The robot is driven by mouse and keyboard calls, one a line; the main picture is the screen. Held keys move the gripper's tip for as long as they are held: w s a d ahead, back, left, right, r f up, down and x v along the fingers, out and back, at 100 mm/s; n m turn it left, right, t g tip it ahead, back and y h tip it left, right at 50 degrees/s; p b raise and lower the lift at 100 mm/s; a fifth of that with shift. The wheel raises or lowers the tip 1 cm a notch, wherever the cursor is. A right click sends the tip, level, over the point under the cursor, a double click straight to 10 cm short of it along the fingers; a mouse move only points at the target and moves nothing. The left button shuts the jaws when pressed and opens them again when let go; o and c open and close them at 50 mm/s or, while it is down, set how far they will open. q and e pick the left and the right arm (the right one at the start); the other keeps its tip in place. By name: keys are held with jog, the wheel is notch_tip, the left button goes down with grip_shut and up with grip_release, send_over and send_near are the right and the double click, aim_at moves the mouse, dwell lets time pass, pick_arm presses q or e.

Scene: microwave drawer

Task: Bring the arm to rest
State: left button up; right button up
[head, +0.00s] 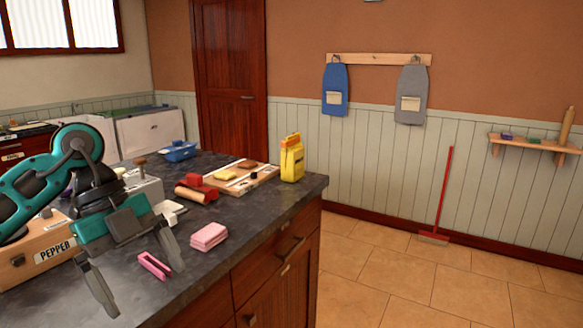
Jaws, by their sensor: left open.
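My left arm comes in from the left, teal and dark grey, above the dark stone counter (240,222). My left gripper (141,280) points down with its two grey fingers spread wide and nothing between them that it grips. A pink clip-like item (154,265) lies on the counter near the right finger; in this view it shows between the two fingertips. I cannot tell how high the fingers are above the counter. My right gripper is not in view.
A pink folded cloth (208,236), red rolling-pin-like item (196,191), board with food (240,178), yellow bottle (292,158) and blue container (179,151) stand on the counter. A wooden box marked PEPPER (50,257) is beside my arm. Tiled floor lies open at right.

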pick_arm(q)
jog(key=s+d+f+t+h, duration=0.1)
jog(key=s+d+t+h, duration=0.1)
jog(key=d+h, duration=1.5)
jog(key=w+a+f+n+t+y, duration=0.2)
jog(key=a+f+n+t+y, duration=0.2)
jog(key=f+n+t+y, duration=0.45)
jog(key=w+a+f+n+t+y, duration=0.1)
jog(key=a+f+n+t+y, duration=0.4)
jog(key=n+t, duration=0.5)
jog(key=s+a+f+n+g+y, duration=0.2)
jog(key=s+f, duration=0.4)
jog(key=f, duration=0.3)
jog(key=s+a+f+n+g+y, duration=0.2)
jog(key=s+f+g, duration=0.3)
jog(key=f, duration=0.4)
jog(key=shift+s+a+f+y, duration=0.3)
jog(key=shift+s+f+y, duration=0.1)
jog(key=shift+s+y, duration=0.4)
jog(key=shift+g, duration=0.25)
